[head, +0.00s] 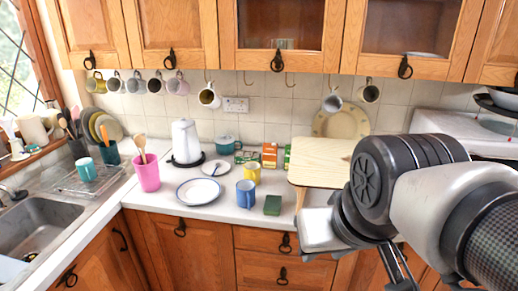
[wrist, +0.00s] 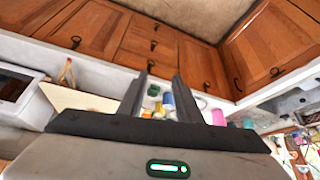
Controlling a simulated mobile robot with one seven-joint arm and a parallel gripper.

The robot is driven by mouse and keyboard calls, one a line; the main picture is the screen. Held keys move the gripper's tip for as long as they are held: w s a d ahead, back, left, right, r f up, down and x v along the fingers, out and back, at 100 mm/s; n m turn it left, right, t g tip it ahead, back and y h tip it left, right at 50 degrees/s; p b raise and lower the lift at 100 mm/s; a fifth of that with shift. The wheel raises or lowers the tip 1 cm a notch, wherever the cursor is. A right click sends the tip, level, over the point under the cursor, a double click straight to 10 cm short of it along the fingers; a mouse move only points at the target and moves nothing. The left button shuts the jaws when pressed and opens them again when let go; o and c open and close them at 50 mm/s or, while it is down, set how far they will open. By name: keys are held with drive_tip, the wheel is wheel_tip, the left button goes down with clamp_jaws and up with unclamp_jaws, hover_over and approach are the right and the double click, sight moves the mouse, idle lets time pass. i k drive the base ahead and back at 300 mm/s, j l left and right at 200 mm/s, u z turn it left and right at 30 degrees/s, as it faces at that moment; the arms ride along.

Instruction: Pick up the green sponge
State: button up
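The green sponge (head: 272,205) is a small dark green block on the white counter near its front edge, right of a blue mug (head: 246,194). In the wrist view the sponge (wrist: 153,90) shows small and far off, between the fingers of my gripper (wrist: 161,74). My gripper is open, with nothing between its fingertips. It is well short of the sponge. In the head view my arm comes in from the right, and its fingers are not clearly seen there.
A yellow mug (head: 252,172) and a white plate (head: 199,191) stand near the blue mug. A pink cup (head: 147,173) is farther left. Mugs hang under the cabinets (head: 290,40).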

sight(273, 204)
drive_tip(key=i+j+z, duration=0.85)
drive_tip(key=j+z, duration=0.2)
